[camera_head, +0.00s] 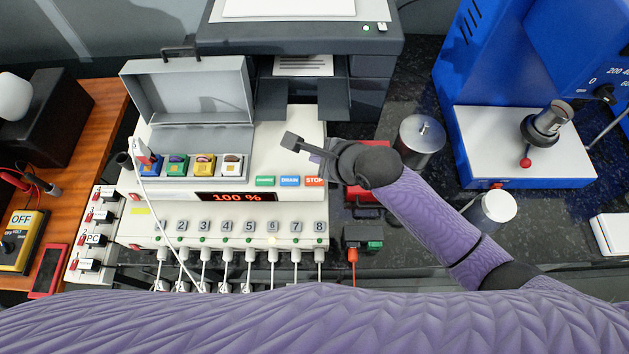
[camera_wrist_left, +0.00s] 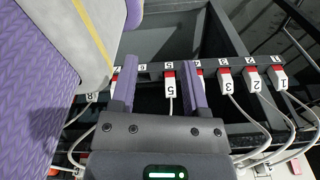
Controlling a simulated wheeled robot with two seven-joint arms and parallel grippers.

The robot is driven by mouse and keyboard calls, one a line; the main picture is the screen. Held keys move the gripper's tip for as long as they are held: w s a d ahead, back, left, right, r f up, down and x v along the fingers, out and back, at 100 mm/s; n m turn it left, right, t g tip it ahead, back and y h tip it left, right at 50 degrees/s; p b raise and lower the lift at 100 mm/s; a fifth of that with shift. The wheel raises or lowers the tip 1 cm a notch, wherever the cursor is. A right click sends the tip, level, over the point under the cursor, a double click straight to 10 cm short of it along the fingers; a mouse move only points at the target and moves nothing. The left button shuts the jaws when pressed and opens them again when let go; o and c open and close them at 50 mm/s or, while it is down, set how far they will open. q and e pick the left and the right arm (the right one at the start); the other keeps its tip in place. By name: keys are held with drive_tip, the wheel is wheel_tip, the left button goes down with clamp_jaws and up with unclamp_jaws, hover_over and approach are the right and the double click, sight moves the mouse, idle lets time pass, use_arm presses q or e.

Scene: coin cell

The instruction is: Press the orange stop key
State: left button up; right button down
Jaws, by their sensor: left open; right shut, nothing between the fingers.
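The orange stop key (camera_head: 314,181) is at the right end of a row on the white charger's (camera_head: 150,187) sloped front, beside a blue drain key (camera_head: 290,181) and a green key (camera_head: 265,181). My right gripper (camera_head: 315,158) is shut and empty. My left gripper (camera_wrist_left: 158,75) is open and empty in the left wrist view, over a strip of numbered sockets (camera_wrist_left: 210,73).
The charger's grey lid (camera_head: 190,90) stands open behind several coloured cell slots. A metal canister (camera_head: 422,135) and a blue press (camera_head: 520,150) stand to the right. Plugs and white cables line the front. A yellow meter (camera_head: 22,240) lies at the left.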

sight(318, 182)
wheel_tip(318, 182, down, 6)
drive_tip(key=b, duration=0.5)
drive_tip(key=shift+f+b, duration=0.2)
drive_tip(key=shift+b, duration=0.15)
drive_tip(key=shift+f, duration=0.15)
idle(0.5)
idle(0.6)
